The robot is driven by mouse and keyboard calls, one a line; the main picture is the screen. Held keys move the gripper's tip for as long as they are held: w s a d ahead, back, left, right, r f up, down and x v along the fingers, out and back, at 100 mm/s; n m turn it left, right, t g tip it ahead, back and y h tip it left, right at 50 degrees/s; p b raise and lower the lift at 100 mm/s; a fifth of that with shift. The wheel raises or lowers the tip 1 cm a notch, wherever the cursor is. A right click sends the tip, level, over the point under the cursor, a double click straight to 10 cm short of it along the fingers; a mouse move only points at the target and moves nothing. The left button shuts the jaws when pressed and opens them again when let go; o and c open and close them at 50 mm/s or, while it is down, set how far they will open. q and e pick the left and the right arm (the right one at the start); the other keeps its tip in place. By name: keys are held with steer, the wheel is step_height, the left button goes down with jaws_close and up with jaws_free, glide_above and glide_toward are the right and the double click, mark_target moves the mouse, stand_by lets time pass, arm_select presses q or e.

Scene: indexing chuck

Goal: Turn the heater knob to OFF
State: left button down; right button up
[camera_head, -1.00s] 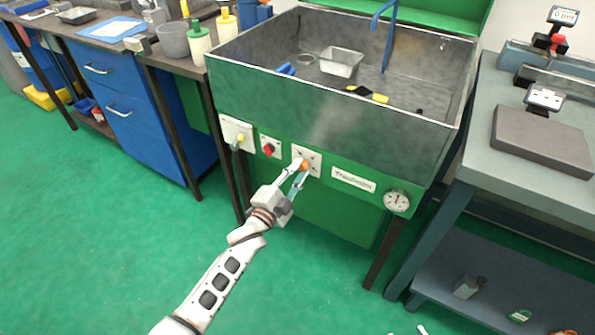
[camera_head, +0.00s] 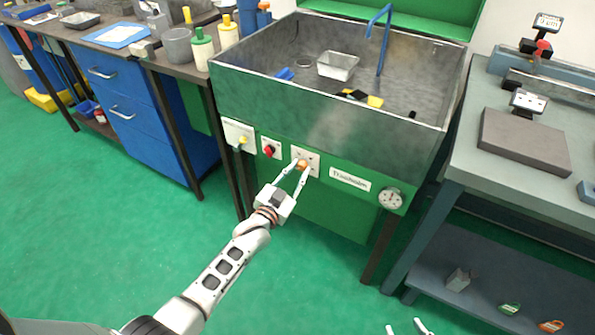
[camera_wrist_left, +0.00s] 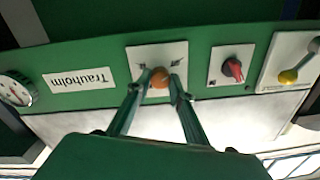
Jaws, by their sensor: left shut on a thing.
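An orange knob (camera_head: 300,164) sits on a white square plate with dark marks, on the green front panel of the sink unit. It also shows in the left wrist view (camera_wrist_left: 160,79), where the panel appears upside down. My left gripper (camera_head: 300,168) is shut on the orange knob, one finger on either side of it. The plate's marks are too small to read, so the knob's setting cannot be told. My right gripper (camera_head: 407,328) shows only its two fingertips at the bottom edge of the head view, spread apart and far from the panel.
A red knob (camera_head: 269,149) and a yellow-ended lever (camera_head: 242,140) are left of the orange knob in the head view. A label plate (camera_head: 350,179) and a round gauge (camera_head: 390,198) are to its right. A grey workbench (camera_head: 560,186) stands at the right.

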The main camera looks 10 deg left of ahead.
arm_select(q)
steer(key=shift+n, duration=0.3)
steer(key=c, duration=1.8)
jaws_free()
steer(key=v, duration=1.2)
steer(key=shift+r, duration=0.1)
